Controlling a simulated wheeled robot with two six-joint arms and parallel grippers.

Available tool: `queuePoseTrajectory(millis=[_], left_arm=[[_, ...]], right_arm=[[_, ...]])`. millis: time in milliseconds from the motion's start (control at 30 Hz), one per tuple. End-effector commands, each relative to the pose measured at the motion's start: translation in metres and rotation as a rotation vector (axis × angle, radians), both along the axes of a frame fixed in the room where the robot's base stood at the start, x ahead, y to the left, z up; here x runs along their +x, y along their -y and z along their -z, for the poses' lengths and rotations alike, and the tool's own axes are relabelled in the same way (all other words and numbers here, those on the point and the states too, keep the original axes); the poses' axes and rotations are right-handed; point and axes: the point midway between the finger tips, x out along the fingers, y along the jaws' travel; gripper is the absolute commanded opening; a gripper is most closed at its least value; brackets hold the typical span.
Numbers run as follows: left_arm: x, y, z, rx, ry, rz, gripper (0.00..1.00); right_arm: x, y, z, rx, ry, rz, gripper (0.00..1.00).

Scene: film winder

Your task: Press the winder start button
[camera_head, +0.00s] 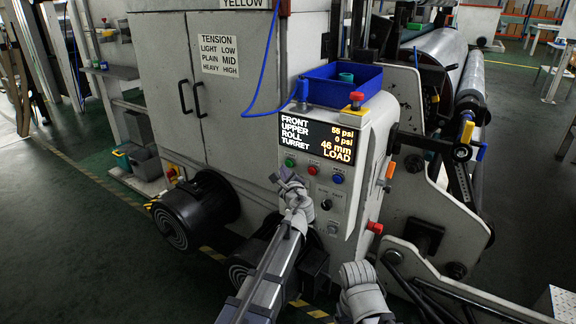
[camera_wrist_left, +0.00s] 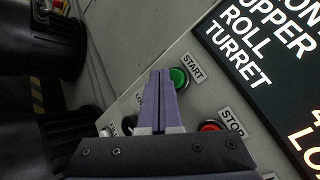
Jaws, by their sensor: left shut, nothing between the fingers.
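The green start button (camera_head: 289,162) is on the sloped light grey control panel, below the display. It also shows in the left wrist view (camera_wrist_left: 180,77) beside the START label (camera_wrist_left: 193,67). My left gripper (camera_head: 281,176) is shut and empty, just below and left of the green button in the head view. In the left wrist view its purple-grey fingers (camera_wrist_left: 159,72) lie together, with their tips beside the button and overlapping its edge. I cannot tell whether they touch it.
The red stop button (camera_head: 312,170) and a blue button (camera_head: 337,178) sit to the right. Knobs are lower on the panel. The display (camera_head: 320,135) is above, with a blue bin (camera_head: 340,84) and a red emergency button (camera_head: 356,97) on top. Black rolls (camera_head: 195,212) stand at lower left.

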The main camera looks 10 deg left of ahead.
Motion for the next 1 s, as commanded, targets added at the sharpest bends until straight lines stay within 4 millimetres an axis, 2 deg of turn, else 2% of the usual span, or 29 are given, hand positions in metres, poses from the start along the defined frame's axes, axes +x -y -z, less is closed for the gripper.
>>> queuePoseTrajectory(millis=[1000], left_arm=[[0.009,0.0032,-0.0002,0.0,0.0,0.0,0.0]], right_arm=[[0.0,0.0,-0.0002,0.0,0.0,0.0,0.81]])
